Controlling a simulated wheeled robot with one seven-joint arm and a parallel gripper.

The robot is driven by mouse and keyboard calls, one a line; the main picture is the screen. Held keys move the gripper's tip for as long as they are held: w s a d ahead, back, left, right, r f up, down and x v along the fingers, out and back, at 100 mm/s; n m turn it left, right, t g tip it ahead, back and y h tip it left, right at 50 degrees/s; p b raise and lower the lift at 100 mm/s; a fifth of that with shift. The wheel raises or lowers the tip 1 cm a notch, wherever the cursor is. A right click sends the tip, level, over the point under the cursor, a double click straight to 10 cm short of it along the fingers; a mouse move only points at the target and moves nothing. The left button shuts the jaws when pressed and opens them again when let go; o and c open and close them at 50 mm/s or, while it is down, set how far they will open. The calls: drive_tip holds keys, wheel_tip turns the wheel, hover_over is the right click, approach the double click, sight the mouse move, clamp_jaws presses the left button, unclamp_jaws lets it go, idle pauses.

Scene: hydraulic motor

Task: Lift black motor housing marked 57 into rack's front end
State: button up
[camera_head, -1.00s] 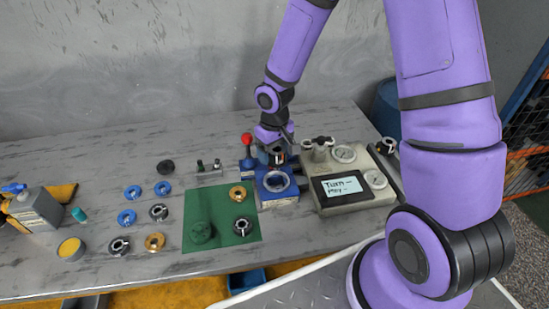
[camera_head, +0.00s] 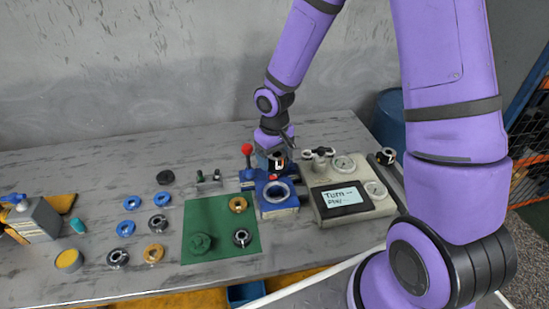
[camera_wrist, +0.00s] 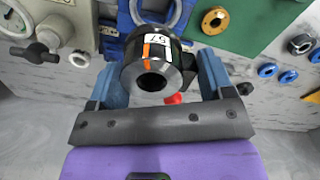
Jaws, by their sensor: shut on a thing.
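The black motor housing (camera_wrist: 152,66) carries a white label reading 57 and an orange stripe. It is between the blue fingers of my gripper (camera_wrist: 160,80), which is shut on it. In the head view the housing (camera_head: 277,162) hangs from my gripper, just behind the ring of the blue fixture (camera_head: 278,208). The gap below it is hard to judge. A narrow grey rail (camera_head: 397,183) right of the grey tester may be the rack. Another black housing (camera_head: 386,157) sits at its far end.
The grey tester (camera_head: 372,205) with gauges and a screen stands right of the fixture. A red-knobbed lever (camera_head: 247,149) rises at the fixture's left. A green mat (camera_head: 215,225) and several loose rings cover the bench further left. A blue barrel (camera_head: 390,118) stands behind.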

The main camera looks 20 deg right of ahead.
drive_tip(key=shift+r, duration=1.55)
